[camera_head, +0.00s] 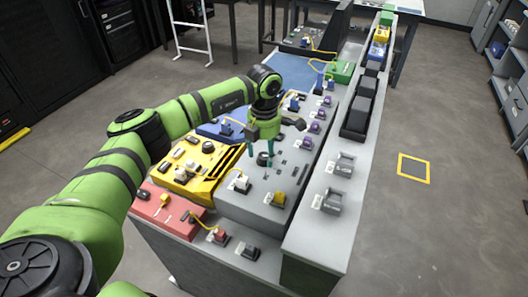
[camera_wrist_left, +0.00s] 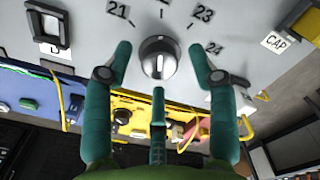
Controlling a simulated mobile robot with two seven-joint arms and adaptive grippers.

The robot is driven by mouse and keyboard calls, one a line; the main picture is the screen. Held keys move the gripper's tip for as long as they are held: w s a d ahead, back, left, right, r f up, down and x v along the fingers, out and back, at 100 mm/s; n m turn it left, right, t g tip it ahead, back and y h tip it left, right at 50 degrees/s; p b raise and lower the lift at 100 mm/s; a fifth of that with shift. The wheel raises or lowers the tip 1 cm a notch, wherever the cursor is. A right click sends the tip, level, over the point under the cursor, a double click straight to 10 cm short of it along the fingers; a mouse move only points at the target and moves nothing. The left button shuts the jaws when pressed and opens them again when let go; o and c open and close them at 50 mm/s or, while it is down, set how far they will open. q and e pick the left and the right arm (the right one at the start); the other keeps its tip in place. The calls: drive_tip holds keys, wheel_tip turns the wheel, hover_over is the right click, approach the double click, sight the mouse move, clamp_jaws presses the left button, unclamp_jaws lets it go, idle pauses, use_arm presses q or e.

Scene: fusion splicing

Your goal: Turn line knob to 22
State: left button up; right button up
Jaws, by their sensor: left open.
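The line knob (camera_wrist_left: 157,60) is a round silver-grey dial on the grey panel, in the upper middle of the left wrist view. Labels 21, 23 and 24 are readable around it; the label between 21 and 23 is cut off by the top edge. A pale line shows on the knob's face, but I cannot tell which number it indicates. My left gripper (camera_wrist_left: 159,52) is open, with teal fingers on either side of the knob and a third below it, apparently apart from it. In the head view the left gripper (camera_head: 260,152) is over the grey console.
A yellow module (camera_head: 190,165) and a red module (camera_head: 165,210) sit beside the grey panel. A white switch (camera_head: 240,183) and a yellow one (camera_head: 277,199) stand close to the gripper. A raised grey ledge (camera_head: 318,225) runs along the console's right side.

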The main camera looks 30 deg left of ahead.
sight(264, 155)
use_arm(q)
wheel_tip(264, 155, up, 11)
drive_tip(key=shift+r, duration=0.2)
idle(0.5)
